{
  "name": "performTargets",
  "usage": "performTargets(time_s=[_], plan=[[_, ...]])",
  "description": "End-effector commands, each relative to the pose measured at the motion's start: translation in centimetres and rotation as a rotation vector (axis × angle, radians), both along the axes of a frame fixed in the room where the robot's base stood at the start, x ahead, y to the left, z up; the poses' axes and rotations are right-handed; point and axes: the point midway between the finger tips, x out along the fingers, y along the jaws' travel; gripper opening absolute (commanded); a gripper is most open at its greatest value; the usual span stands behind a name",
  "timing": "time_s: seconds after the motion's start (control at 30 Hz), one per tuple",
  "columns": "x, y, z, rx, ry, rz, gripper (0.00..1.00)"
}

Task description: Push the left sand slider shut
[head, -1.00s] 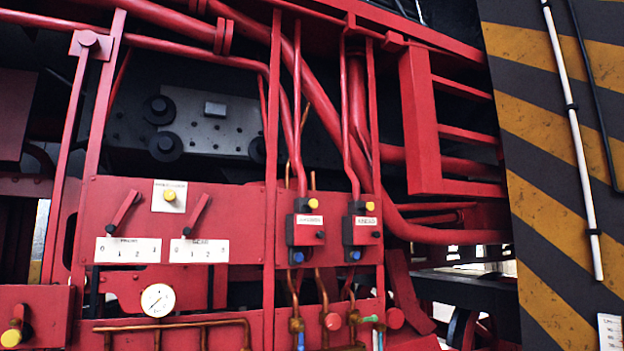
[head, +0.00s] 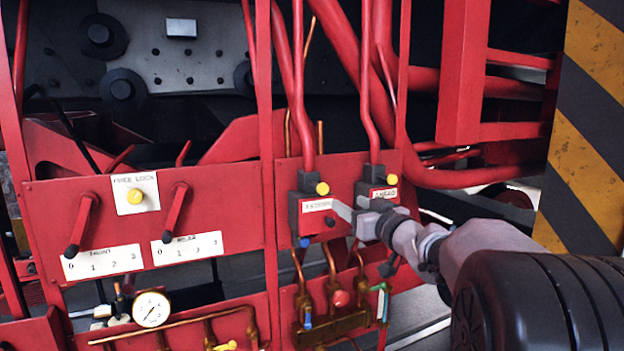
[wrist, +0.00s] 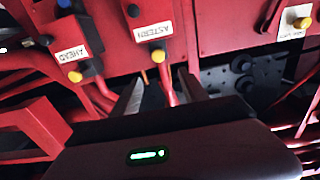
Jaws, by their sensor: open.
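Two red-and-black valve boxes sit side by side on the red panel. The left box (head: 318,206) is labelled ASTERN, with a yellow knob (head: 322,188) on top, a dark knob at its right and a blue tip below. The right box (head: 384,194) is labelled AHEAD; my gripper hides its lower part. I cannot tell for sure which part is the left sand slider. My gripper (head: 350,213) is at the ASTERN box's right edge, empty; touching is unclear. In the wrist view its jaws (wrist: 161,78) are open, with the ASTERN box (wrist: 158,28) and its red pipe beyond.
Two levers (head: 79,224) (head: 174,215) stand over number plates at the left, with a FREE LOCK plate (head: 135,193) between. Red pipes (head: 372,105) rise from the boxes. Copper pipes and a gauge (head: 152,309) lie below. A striped wall (head: 590,110) stands at right.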

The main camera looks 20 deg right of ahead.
Motion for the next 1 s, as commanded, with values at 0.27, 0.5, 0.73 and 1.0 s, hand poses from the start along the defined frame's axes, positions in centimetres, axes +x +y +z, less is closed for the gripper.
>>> performTargets(time_s=[0.27, 0.5, 0.73, 1.0], plan=[[8.3, 0.4, 0.4, 0.000, 0.001, 0.001, 0.52], [12.1, 0.5, 0.3, 0.000, 0.000, -0.001, 0.52], [12.6, 0.5, 0.1, 0.000, 0.000, -0.001, 0.52], [12.6, 0.5, 0.1, 0.000, 0.000, -0.001, 0.16]])
